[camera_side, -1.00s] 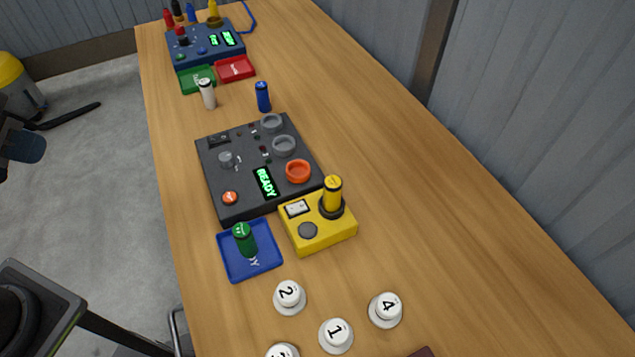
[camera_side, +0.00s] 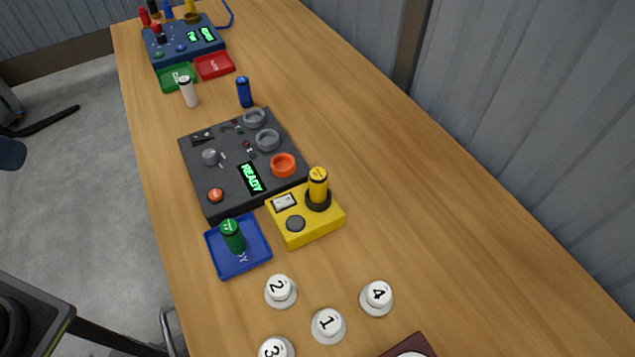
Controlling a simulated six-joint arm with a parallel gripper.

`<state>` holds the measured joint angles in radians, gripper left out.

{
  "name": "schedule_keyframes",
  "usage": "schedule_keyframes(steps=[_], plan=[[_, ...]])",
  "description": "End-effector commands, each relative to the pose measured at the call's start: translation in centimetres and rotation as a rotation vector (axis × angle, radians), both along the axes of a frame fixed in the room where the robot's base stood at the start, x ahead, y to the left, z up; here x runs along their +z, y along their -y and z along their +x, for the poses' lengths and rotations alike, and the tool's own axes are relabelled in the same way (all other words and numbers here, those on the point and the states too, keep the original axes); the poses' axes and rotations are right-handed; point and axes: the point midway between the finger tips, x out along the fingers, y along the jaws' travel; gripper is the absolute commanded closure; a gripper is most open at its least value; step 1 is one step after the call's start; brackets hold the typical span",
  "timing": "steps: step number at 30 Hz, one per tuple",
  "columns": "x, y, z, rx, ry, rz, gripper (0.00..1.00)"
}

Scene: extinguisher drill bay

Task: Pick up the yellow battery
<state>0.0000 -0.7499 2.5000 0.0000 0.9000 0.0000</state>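A yellow battery (camera_side: 318,184) stands upright in a black ring socket on top of a yellow box (camera_side: 312,232) with a small meter and a dark round knob. Another yellow cylinder (camera_side: 190,8) stands at the far end on a blue device, cut off by the top edge. My gripper is not in view, and nothing is touching the yellow battery.
A dark panel (camera_side: 202,179) reading READY has grey and orange rings. A green battery (camera_side: 231,236) stands in a blue tray (camera_side: 262,254). White (camera_side: 188,92) and blue (camera_side: 244,92) cylinders stand behind. Numbered white knobs (camera_side: 327,325) sit in front. The table's right side is clear.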

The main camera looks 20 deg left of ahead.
Motion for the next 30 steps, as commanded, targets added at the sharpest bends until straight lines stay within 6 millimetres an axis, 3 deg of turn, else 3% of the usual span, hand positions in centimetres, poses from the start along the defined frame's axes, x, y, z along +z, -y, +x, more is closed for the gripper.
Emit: schedule_keyframes(steps=[2, 16, 25, 30], plan=[[0.0, 0.0, 0.0, 0.000, 0.000, 0.000, 0.79], [0.0, 0.0, 0.0, 0.000, 0.000, 0.000, 0.35], [0.5, 0.3, 0.6, -0.024, -0.008, 0.006, 0.35], [2.5, 2.1, 4.0, -0.165, -0.064, 0.041, 0.35]])
